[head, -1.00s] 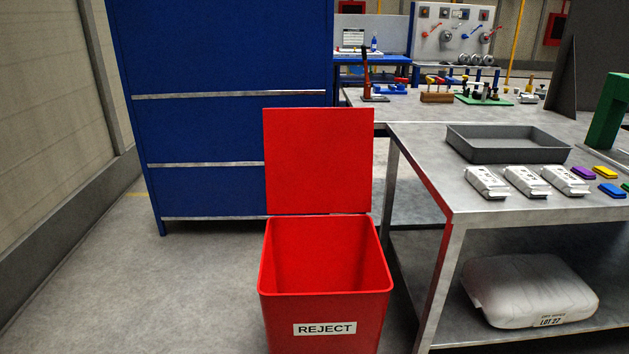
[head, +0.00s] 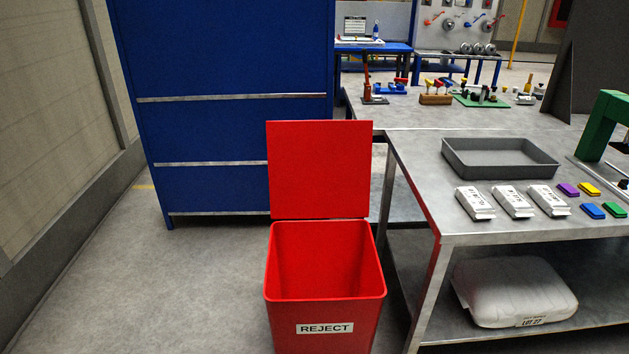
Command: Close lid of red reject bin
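The red reject bin (head: 325,314) stands on the floor at the lower middle of the head view, with a white "REJECT" label on its front. Its red lid (head: 319,170) is open and stands upright along the bin's back edge. The inside that I can see looks empty. Neither of my grippers shows in the head view.
A blue cabinet (head: 225,110) stands behind the bin. A metal workbench (head: 470,229) is close on the right, with a grey tray (head: 500,174), white packages and coloured blocks. A white sack (head: 512,290) lies on its lower shelf. Floor (head: 150,290) left of the bin is clear.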

